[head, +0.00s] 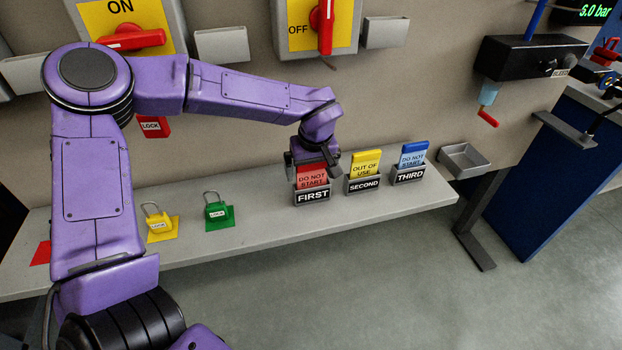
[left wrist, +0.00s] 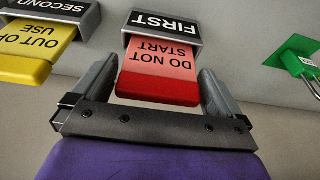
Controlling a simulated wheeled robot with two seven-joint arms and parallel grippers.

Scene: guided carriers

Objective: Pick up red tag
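The red tag (head: 312,177) reads "DO NOT START" and stands in the grey holder labelled FIRST (head: 312,197) on the shelf. My left gripper (head: 316,168) is over it, and its palm hides the tag's top in the head view. In the left wrist view the red tag (left wrist: 158,75) lies between the two spread fingers of my left gripper (left wrist: 160,88). A gap shows on each side, so the fingers are apart from the tag. The tag's lower end is inside the holder. My right gripper is in neither view.
Right of it stand a yellow tag (head: 365,163) in the SECOND holder and a blue tag (head: 413,154) in the THIRD holder. Yellow (head: 158,226) and green (head: 217,212) padlocks sit to the left on the shelf (head: 270,222). An empty grey tray (head: 465,160) is at right.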

